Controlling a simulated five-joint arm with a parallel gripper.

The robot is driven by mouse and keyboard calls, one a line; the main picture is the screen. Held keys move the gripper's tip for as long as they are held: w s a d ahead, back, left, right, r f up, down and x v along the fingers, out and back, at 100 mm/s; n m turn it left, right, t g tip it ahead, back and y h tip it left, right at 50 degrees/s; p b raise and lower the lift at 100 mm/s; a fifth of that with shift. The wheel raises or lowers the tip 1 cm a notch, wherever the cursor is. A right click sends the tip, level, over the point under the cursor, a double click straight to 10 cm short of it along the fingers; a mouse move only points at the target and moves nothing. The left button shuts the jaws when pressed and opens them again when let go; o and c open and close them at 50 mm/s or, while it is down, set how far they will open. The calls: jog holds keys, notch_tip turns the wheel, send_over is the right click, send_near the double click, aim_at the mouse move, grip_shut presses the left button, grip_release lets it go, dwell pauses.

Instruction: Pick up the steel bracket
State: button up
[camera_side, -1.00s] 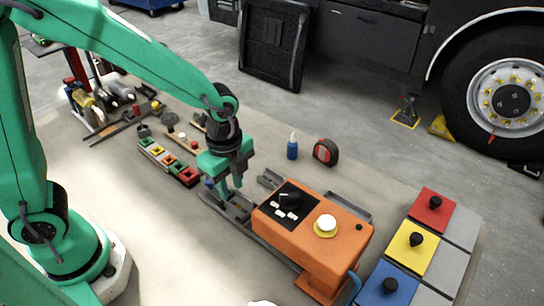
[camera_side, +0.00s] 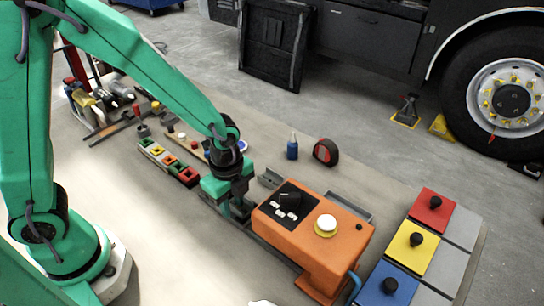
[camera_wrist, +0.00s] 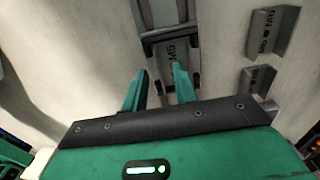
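My gripper (camera_side: 236,213) is low over the dark rail fixture on the bench, left of the orange box. In the wrist view its two green fingers (camera_wrist: 160,74) stand apart. Nothing is clearly held between them. A grey steel piece with dark lettering (camera_wrist: 178,55) lies in the fixture just ahead of the fingers; the right finger overlaps it in the picture. Two similar angled steel brackets lie loose to the right in the wrist view, one farther (camera_wrist: 272,32) and one nearer (camera_wrist: 257,79). I cannot tell which one is the task's bracket. My gripper hides much of the fixture in the side view.
The orange box (camera_side: 340,238) with a white button stands close right of my gripper. A row of coloured blocks (camera_side: 168,162) lies to the left. A blue bottle (camera_side: 292,147) and a red-black tape measure (camera_side: 325,152) stand behind. Coloured knob plates (camera_side: 411,247) lie right.

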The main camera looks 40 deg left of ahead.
aim_at(233, 206)
dwell(0.4)
grip_shut()
jog(key=shift+r, duration=0.15)
notch_tip(233, 206, up, 10)
dwell(0.8)
dwell(0.4)
